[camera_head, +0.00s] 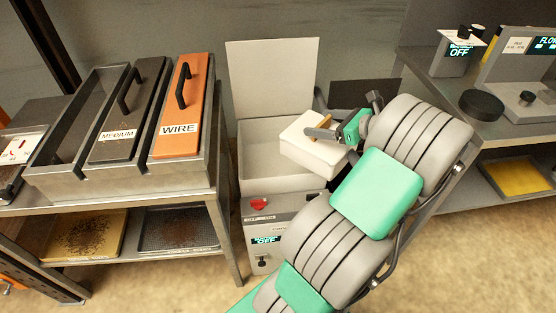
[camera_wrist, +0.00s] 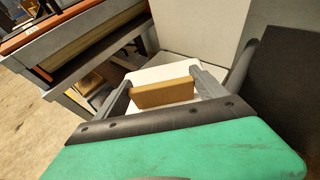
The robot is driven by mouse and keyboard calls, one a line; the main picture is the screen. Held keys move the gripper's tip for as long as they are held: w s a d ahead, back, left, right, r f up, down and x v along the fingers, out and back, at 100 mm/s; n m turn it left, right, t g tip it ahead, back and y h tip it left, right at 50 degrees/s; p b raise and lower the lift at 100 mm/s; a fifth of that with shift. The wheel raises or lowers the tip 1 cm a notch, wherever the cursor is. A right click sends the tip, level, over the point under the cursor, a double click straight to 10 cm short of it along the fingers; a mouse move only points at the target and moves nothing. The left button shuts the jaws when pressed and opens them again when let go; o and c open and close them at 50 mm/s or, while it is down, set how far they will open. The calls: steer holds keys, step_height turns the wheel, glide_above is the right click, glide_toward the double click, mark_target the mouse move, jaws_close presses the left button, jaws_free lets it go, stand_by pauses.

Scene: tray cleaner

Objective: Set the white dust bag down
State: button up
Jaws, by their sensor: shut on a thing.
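The white dust bag (camera_head: 312,146) is a boxy white block with a tan tab on top. My gripper (camera_head: 322,133) is shut on this tan tab. The bag hangs tilted over the right part of an open white bin (camera_head: 258,166), whose lid stands up at the back. I cannot tell whether the bag touches the bin. In the wrist view, the tan tab (camera_wrist: 163,93) sits between my two grey fingers, with the white bag top (camera_wrist: 165,73) behind it. My arm hides the bin's right side.
The bin's front panel (camera_head: 264,238) has a red switch and a display reading OFF. At left, a steel rack (camera_head: 125,180) holds blocks marked MEDIUM and WIRE. Trays with debris lie on the shelf below. At right, a bench (camera_head: 470,100) carries devices and a black disc.

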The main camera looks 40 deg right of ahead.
steer(key=w+a+b, duration=0.3)
steer(key=w, duration=1.2)
step_height(320, 180, down, 18)
steer(key=b, duration=0.6)
steer(key=shift+w+b, duration=0.15)
steer(key=shift+b, duration=0.25)
steer(key=o, duration=1.9)
steer(key=shift+f, duration=0.1)
steer(key=p+v, duration=0.3)
steer(key=v, duration=0.8)
steer(key=shift+d+r, duration=0.1)
steer(key=shift+r, duration=0.2)
steer(key=shift+s, duration=0.5)
